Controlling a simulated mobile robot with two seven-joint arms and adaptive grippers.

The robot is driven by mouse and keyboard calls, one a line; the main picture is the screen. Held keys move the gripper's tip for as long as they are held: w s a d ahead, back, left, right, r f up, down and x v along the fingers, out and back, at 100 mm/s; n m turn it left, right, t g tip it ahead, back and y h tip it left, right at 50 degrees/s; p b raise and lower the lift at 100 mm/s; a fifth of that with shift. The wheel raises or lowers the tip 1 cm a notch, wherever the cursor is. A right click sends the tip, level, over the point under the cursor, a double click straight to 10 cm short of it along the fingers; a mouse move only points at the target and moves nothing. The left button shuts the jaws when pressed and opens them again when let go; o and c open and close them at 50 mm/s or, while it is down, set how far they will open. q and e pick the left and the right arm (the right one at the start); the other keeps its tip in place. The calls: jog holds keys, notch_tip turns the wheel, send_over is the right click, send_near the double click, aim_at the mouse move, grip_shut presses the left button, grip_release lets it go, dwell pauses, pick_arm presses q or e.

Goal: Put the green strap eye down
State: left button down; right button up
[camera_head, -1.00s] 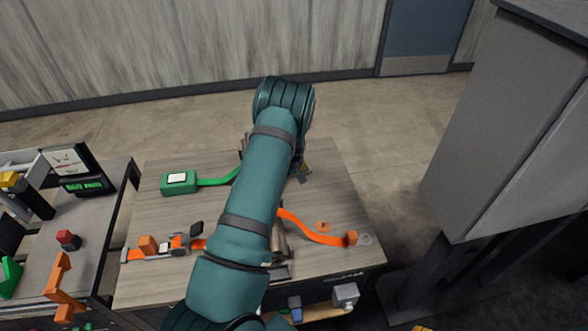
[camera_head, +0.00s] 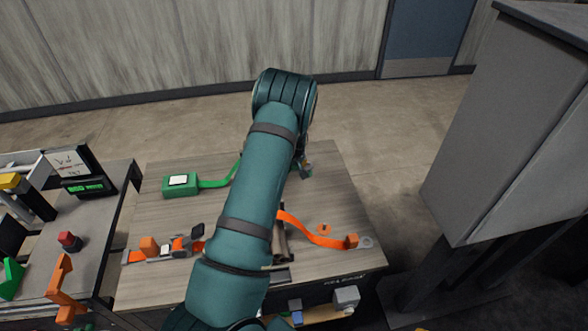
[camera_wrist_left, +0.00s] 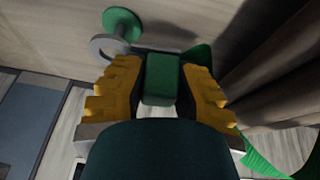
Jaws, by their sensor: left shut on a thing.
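My left gripper (camera_wrist_left: 160,90) is shut on the green block of the strap eye (camera_wrist_left: 160,78) in the left wrist view. A grey ring (camera_wrist_left: 103,47) lies just beyond the block. It sits at the stem of a green round-headed peg (camera_wrist_left: 122,22); I cannot tell whether it is around the stem or only beside it. Green strap (camera_wrist_left: 262,163) shows at lower right. In the head view the strap (camera_head: 215,184) runs from a green ratchet box (camera_head: 180,185) behind my left arm. The gripper (camera_head: 306,166) is mostly hidden there, near the table's far right edge. My right gripper is not visible.
Brown, rounded cargo (camera_wrist_left: 270,60) stands close to the right finger in the wrist view. An orange strap (camera_head: 310,232) with its block and ring lies at the front of the table (camera_head: 165,222). An orange buckle (camera_head: 150,247) lies front left. A side bench (camera_head: 100,230) stands left.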

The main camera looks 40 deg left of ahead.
pick_arm(q)
notch_tip(320, 180, up, 6)
jog(key=shift+r, duration=0.1)
jog(key=shift+d+r+p, duration=0.15)
jog(key=shift+r+p, duration=0.05)
jog(key=shift+p, duration=0.1)
jog(key=shift+d+m, duration=0.35)
jog(key=shift+m, duration=0.05)
jog(key=w+d+m+t+h, duration=0.1)
jog(key=w+d+m+h, duration=0.15)
jog(key=d+m, duration=0.55)
jog(key=m+g+h, duration=0.1)
jog(key=m+h, duration=0.2)
jog(key=m, duration=0.6)
send_over(344, 195)
jog(key=s, duration=0.1)
jog(key=f, duration=0.9)
jog(key=shift+a+f, duration=0.2)
jog(key=shift+a, duration=0.15)
